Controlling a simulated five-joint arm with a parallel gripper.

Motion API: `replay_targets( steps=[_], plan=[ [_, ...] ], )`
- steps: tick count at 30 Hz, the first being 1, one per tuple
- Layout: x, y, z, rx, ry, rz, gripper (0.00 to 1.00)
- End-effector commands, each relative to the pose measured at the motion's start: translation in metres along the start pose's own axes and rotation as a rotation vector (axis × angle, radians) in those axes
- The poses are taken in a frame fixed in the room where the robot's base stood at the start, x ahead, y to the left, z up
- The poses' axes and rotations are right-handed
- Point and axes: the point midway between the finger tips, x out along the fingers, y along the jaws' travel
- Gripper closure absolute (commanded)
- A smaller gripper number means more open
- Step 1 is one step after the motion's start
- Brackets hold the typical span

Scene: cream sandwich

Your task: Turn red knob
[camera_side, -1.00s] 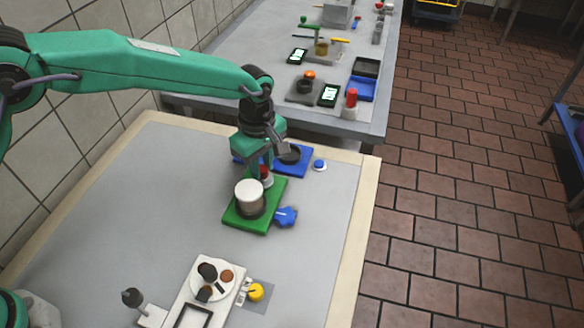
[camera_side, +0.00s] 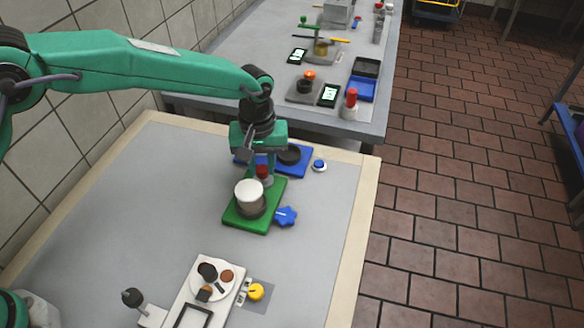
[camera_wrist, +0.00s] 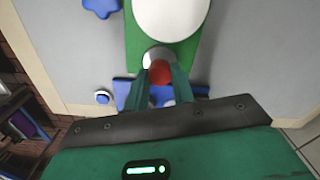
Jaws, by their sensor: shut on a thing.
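The red knob (camera_side: 262,171) sits at the far end of the green base (camera_side: 243,222), just behind a white-topped cylinder (camera_side: 250,192). My gripper (camera_side: 259,172) points down over it from behind the cylinder. In the wrist view the red knob (camera_wrist: 160,72) lies between the two green fingers of my gripper (camera_wrist: 159,80), which are shut on it. A pale round collar shows around the knob there. The knob's lower part is hidden by the cylinder in the side view.
A blue star-shaped knob (camera_side: 286,216) is at the green base's right side. A blue plate (camera_side: 303,160) with a dark round part lies behind, beside a blue button (camera_side: 319,165). A white tray (camera_side: 186,291) and yellow knob (camera_side: 256,291) are in front. The table's left is clear.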

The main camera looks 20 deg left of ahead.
Motion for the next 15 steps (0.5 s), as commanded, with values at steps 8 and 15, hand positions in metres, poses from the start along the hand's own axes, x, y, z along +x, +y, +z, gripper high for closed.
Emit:
replay_targets(
  steps=[8,15],
  plan=[
    [-0.0012,0.0001,0.0,0.073,0.0,0.0,0.98],
    [-0.0013,0.0001,0.0,0.079,0.0,0.0,0.98]
  ],
)
